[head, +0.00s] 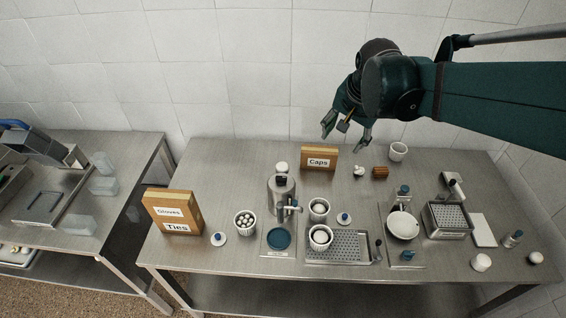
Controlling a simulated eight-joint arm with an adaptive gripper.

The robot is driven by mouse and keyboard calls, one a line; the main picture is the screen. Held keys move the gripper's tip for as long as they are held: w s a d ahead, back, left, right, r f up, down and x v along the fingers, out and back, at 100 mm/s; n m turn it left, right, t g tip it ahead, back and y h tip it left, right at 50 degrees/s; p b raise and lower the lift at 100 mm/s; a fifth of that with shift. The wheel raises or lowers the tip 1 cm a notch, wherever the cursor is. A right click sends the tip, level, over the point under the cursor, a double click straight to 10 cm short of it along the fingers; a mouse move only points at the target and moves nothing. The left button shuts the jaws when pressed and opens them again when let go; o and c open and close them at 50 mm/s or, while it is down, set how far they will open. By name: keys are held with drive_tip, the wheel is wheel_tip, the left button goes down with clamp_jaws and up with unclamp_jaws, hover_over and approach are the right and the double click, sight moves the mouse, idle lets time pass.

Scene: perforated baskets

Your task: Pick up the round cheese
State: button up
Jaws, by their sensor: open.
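My gripper (345,136) is open and empty, high above the back of the steel table with its fingers pointing down. It appears above and behind the Caps box. A small white round block (481,263) sits at the table's front right and looks like the round cheese, though I cannot be sure. A smaller white rounded piece (536,257) with a dark top lies to its right. White ribbed baskets (320,239) with pale round contents stand near the middle, and another (245,225) holds several small white balls. My gripper is far from all of these.
The Caps box (319,158) stands at the back, with a brown ribbed piece (380,173) and a white cup (398,151) to its right. A metal dispenser (281,195), a perforated tray (345,247), a perforated metal box (449,220) and the Gloves/Ties box (173,213) crowd the table.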

drive_tip(key=w+a+f+m+g, duration=0.1)
drive_tip(key=w+a+f+m, duration=0.1)
drive_tip(key=w+a+f, duration=0.45)
drive_tip(key=m+g+b, duration=0.1)
drive_tip(key=m+g, duration=0.2)
drive_tip(key=m, duration=0.3)
hover_over(282, 165)
drive_tip(key=shift+h, duration=0.3)
wheel_tip(282, 165, down, 21)
drive_tip(key=shift+d+r, duration=0.15)
drive_tip(key=shift+r, duration=0.05)
drive_tip(key=shift+w+a+f+m, duration=0.1)
drive_tip(key=shift+a+f+m, duration=0.2)
drive_tip(key=shift+f, duration=0.2)
drive_tip(key=shift+d+f, duration=0.1)
drive_tip(key=shift+f, duration=1.15)
drive_tip(key=shift+f, duration=0.1)
